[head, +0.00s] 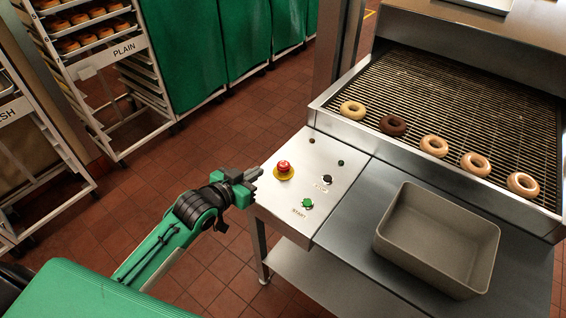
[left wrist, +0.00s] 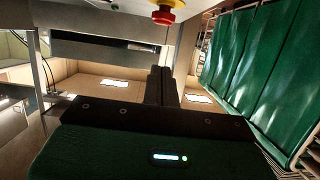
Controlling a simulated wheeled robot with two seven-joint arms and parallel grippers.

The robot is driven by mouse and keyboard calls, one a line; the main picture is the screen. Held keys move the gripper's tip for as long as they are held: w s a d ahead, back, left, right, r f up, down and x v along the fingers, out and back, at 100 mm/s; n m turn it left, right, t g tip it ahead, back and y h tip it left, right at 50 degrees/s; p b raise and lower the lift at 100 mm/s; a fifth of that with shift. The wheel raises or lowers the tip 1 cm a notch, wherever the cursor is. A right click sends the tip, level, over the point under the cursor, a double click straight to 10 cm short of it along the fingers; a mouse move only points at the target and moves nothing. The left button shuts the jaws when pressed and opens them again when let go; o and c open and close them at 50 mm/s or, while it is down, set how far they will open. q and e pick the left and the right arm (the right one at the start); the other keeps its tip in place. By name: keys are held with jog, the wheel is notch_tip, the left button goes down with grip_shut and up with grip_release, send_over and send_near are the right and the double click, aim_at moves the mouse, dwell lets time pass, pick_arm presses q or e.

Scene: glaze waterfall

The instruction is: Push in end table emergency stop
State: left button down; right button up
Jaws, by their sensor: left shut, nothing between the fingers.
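The emergency stop (head: 283,167) is a red mushroom button on a yellow base, on the steel control panel (head: 325,160) of the end table. It also shows at the top edge of the left wrist view (left wrist: 165,14), partly cut off. My left gripper (head: 257,172) is shut and empty, just left of the button in the head view, with a small gap that looks clear. Its closed fingers also show in the left wrist view (left wrist: 162,86), below the button in the picture. My right gripper is not in view.
A black button (head: 327,180) and a green start button (head: 307,203) share the panel. A grey bin (head: 437,240) stands on the table to the right. Several donuts lie on the wire conveyor (head: 450,100) behind. Racks (head: 110,60) stand at the back left; tiled floor lies between.

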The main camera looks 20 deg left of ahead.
aim_at(284, 164)
pick_arm(q)
jog(key=shift+w+d+r, duration=0.1)
jog(key=shift+w+r, duration=0.1)
jog(key=shift+r, duration=0.45)
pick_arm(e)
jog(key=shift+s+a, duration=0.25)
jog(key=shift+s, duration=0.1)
pick_arm(q)
jog(key=shift+w, duration=0.15)
